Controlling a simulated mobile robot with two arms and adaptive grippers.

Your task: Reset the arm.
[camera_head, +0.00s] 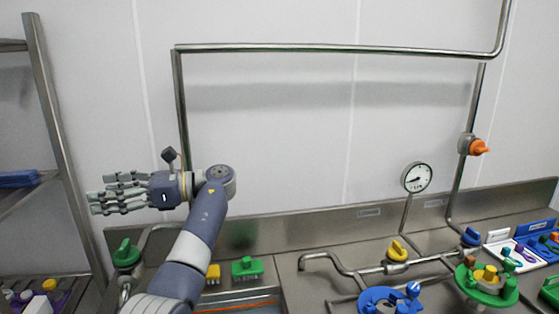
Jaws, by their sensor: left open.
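My left arm (201,235) rises from the bottom of the head view, left of the middle, and bends left at its top joint. My left gripper (105,193) is at the left, raised above the counter in front of the wall. It points left, its several grey fingers are spread open, and nothing is in it. My right gripper does not show.
A metal shelf frame (60,150) stands close at the left. A green valve handle (126,253) is below the gripper. Behind the arm are a yellow brush (213,272) and a green brush (247,267). Pipes, a gauge (417,177) and coloured valves fill the right.

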